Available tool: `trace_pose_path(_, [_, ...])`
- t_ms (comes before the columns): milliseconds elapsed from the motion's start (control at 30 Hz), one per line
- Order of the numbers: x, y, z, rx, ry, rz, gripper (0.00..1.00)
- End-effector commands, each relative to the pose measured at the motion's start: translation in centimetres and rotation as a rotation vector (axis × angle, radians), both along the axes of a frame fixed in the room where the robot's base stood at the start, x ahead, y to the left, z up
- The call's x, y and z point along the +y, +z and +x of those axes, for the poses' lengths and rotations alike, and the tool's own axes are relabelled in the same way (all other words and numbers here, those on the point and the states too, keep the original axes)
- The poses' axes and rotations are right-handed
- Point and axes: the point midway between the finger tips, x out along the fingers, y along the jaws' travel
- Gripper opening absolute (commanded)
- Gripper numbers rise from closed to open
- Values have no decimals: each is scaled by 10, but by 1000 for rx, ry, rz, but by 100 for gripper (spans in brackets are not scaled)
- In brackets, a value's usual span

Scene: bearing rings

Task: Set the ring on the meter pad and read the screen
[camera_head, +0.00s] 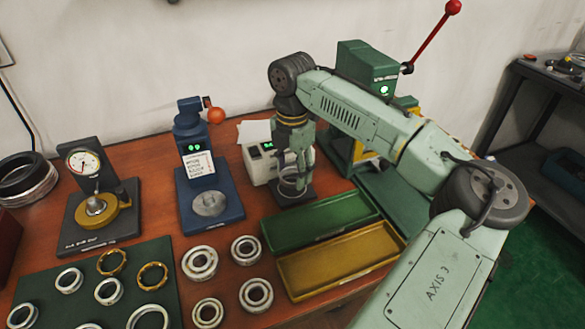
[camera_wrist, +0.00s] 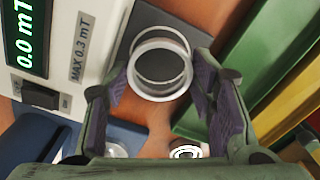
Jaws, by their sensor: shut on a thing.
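The meter (camera_head: 262,163) is a pale box with a green-lit screen; in the wrist view its screen (camera_wrist: 27,35) reads 0.0 mT, beside a label saying MAX 0.3 mT. Its dark pad base (camera_head: 294,199) stands at its right. My gripper (camera_head: 295,172) points down over the pad. In the wrist view my gripper (camera_wrist: 160,79) is shut on a silver ring (camera_wrist: 158,96), one finger on each side. The pad's dark round top shows through the ring. I cannot tell whether the ring touches the pad.
A green tray (camera_head: 320,222) and a yellow tray (camera_head: 340,262) lie in front of the pad.

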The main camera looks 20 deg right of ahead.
Motion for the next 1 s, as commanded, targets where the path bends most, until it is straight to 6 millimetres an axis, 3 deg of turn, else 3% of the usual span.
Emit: trace_pose_path(1000, [0,-13,0,0,0,0,24])
